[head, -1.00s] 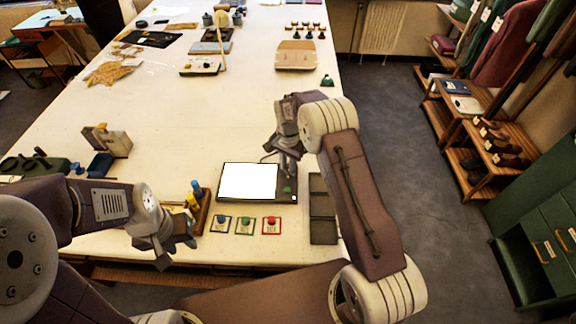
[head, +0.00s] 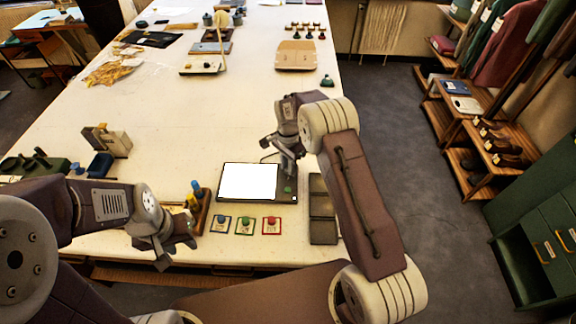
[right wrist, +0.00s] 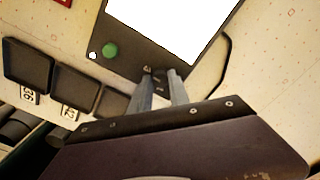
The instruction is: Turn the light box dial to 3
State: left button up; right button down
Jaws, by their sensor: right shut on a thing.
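The light box (head: 248,182) lies flat on the table, with a glowing white panel in a dark frame. A green button (head: 288,189) and a small white dot sit on its right strip; the button also shows in the right wrist view (right wrist: 110,50). My right gripper (head: 288,168) is at the far end of that strip. In the right wrist view its fingers (right wrist: 162,82) are shut around the small dark dial (right wrist: 160,74), mostly hidden between them. The dial's setting cannot be read. My left gripper (head: 176,250) is open and empty at the table's front edge.
Blue, green and red framed squares with knobs (head: 245,225) lie in front of the light box. Dark trays (head: 323,205) stand to its right. A wooden holder with a blue-topped bottle (head: 197,205) stands to its left.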

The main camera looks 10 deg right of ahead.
jog(key=c, duration=1.2)
grip_release()
jog(key=shift+c, duration=0.2)
notch_tip(320, 180, up, 9)
jog(key=b, duration=0.1)
jog(key=shift+b, duration=0.4)
jog(key=shift+d+r, duration=0.1)
jog(key=s+d+r+n, duration=0.1)
jog(key=s+d+r, duration=0.1)
jog(key=s+r, duration=0.6)
jog(key=s+f+n, duration=0.5)
jog(key=s, duration=0.3)
jog(key=s+f+n+t+b, duration=0.1)
jog(key=s+f+n, duration=0.4)
jog(key=s, duration=0.3)
jog(key=shift+s+d+f+n, duration=0.15)
jog(key=shift+s+d+n, duration=0.05)
jog(key=shift+n, duration=0.4)
